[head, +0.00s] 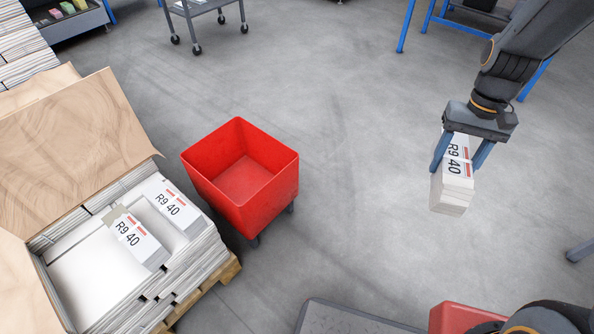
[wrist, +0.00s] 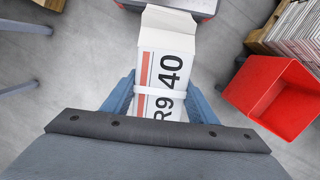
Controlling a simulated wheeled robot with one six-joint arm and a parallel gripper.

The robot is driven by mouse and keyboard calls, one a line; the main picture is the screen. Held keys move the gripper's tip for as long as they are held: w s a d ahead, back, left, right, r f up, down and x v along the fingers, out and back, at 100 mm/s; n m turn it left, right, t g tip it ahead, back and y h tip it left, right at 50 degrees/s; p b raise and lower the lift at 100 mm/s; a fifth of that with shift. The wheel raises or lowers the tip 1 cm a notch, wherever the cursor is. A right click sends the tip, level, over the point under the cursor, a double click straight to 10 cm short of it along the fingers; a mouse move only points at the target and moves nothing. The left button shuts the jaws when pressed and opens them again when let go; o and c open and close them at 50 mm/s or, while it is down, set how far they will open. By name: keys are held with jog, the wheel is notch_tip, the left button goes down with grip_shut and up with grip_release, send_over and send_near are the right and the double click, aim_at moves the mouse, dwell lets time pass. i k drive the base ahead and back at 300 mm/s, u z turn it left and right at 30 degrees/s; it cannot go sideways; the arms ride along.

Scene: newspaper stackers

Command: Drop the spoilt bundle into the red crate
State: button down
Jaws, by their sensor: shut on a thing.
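My gripper (head: 462,157) is shut on a white newspaper bundle (head: 453,190) labelled R9 40 with red marks. The bundle hangs in the air over the floor at the right of the head view. In the wrist view the bundle (wrist: 165,65) lies between the two blue fingers, with a pale strap around it. The red crate (head: 243,178) stands on short legs left of my gripper in the head view and looks empty. In the wrist view the crate (wrist: 275,100) is to the right, apart from the bundle.
A pallet stack (head: 120,270) with two R9 40 bundles (head: 140,240) on top and brown cardboard (head: 75,145) stands left of the crate. A grey cart (head: 200,8) and blue-legged tables (head: 440,22) are at the back. The floor between gripper and crate is clear.

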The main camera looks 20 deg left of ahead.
aim_at(251, 191)
jog(key=u, duration=0.55)
jog(key=i, duration=0.85)
jog(key=u, duration=1)
jog(key=i, duration=0.5)
jog(key=u, duration=0.35)
